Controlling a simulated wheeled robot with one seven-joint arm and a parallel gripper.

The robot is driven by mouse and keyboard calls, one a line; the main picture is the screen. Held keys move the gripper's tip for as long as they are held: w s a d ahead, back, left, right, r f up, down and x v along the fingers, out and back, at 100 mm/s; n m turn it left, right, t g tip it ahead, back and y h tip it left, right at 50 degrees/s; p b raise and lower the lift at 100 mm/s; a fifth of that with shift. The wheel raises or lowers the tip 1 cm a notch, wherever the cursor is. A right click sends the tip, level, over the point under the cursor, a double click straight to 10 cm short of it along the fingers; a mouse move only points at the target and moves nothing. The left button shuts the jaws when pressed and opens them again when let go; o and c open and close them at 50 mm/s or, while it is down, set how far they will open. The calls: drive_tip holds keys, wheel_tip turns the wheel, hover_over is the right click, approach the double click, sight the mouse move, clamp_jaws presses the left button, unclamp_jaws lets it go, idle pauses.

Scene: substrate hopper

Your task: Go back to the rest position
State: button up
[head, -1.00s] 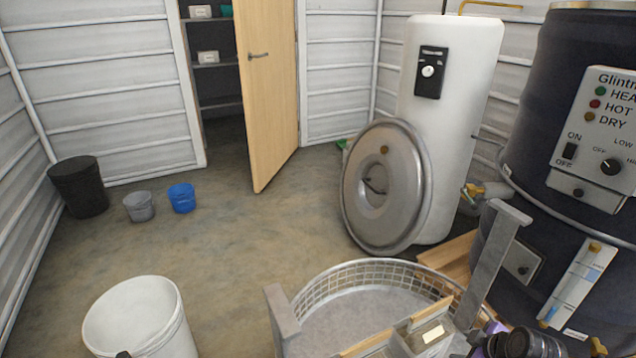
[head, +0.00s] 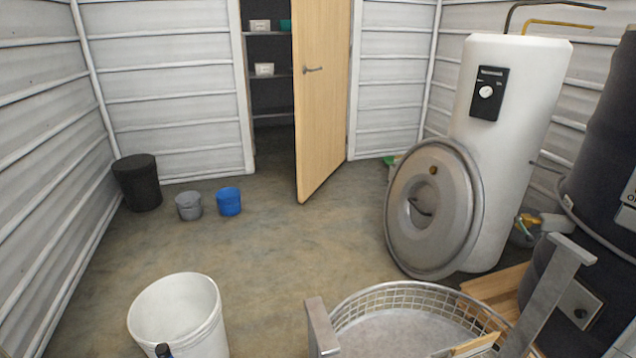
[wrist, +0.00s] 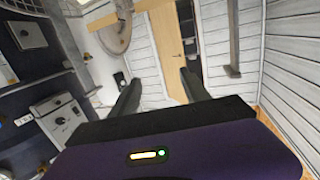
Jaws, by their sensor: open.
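My gripper (wrist: 160,84) shows in the wrist view. Its two dark fingers stand apart with nothing between them. Its purple and black body (wrist: 180,145) fills the bottom of that view. The fingers point toward the pale wooden door (wrist: 166,45) and the ribbed white wall, and touch nothing that I can see. My gripper does not show in the head view now.
A round mesh-rimmed basket (head: 385,304) with grey uprights is at the bottom of the head view. A white bucket (head: 178,315) stands to its left. A white tank (head: 512,140), round metal lid (head: 434,208) and dark drum (head: 603,130) stand right. The middle floor is clear.

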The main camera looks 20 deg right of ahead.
drive_tip(key=s+a+n+g+y, duration=0.25)
drive_tip(key=s+a+y, duration=0.2)
drive_tip(key=s, duration=0.35)
wheel_tip(320, 180, up, 19)
drive_tip(key=p, duration=1.9)
drive_tip(key=shift+w+a+t+h, duration=0.2)
drive_tip(key=shift+a+t+h, duration=0.15)
drive_tip(key=shift+h, duration=0.1)
